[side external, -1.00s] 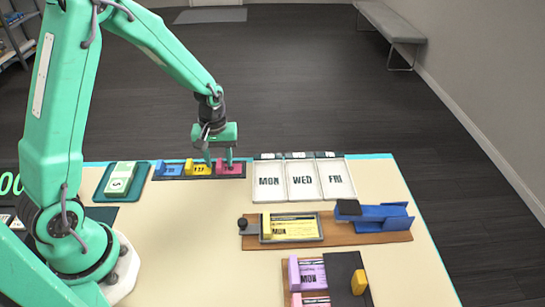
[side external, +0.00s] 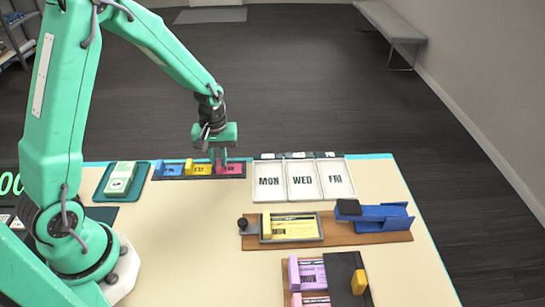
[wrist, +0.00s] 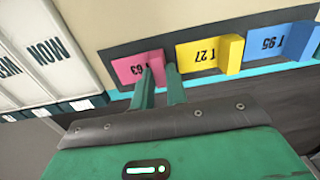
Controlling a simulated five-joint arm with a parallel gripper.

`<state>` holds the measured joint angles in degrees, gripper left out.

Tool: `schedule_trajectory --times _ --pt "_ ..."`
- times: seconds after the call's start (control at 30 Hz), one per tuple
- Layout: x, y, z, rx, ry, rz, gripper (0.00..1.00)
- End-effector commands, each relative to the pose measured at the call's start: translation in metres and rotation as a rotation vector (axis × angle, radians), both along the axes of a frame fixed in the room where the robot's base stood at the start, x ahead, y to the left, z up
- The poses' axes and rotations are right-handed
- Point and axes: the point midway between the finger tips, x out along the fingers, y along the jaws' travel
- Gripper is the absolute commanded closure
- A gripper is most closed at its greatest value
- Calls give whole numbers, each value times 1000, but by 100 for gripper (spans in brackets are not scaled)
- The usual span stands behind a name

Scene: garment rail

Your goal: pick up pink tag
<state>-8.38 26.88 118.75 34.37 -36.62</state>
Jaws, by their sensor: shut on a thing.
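The pink tag (side external: 234,168) lies at the right end of a dark rack (side external: 241,178), beside a yellow tag (side external: 199,168) and a blue tag (side external: 169,169). In the wrist view the pink tag (wrist: 131,69) is left of the yellow tag (wrist: 197,56), with dark print on its face. My gripper (side external: 218,161) points down at it. The tag still rests in the rack.
White trays marked MON, WED and FRI (side external: 303,198) stand right of the rack. A green tray (side external: 98,193) with a pale green block is on the left. A wooden board with a yellow card (side external: 294,228) and a blue ramp (side external: 383,217) lies in front. The middle left table is bare.

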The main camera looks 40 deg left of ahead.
Motion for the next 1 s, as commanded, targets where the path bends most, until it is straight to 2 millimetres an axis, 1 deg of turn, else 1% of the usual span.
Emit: schedule_trajectory --times 0.17,0.37,0.47,0.6,1.0 --pt "0 0 2 0 0 0 100" --pt "1 0 13 0 -3 0 100" --pt "1 0 24 1 -5 0 100" --pt "0 -1 44 1 -4 -1 100" --pt "-29 -69 85 -1 -2 -6 100"
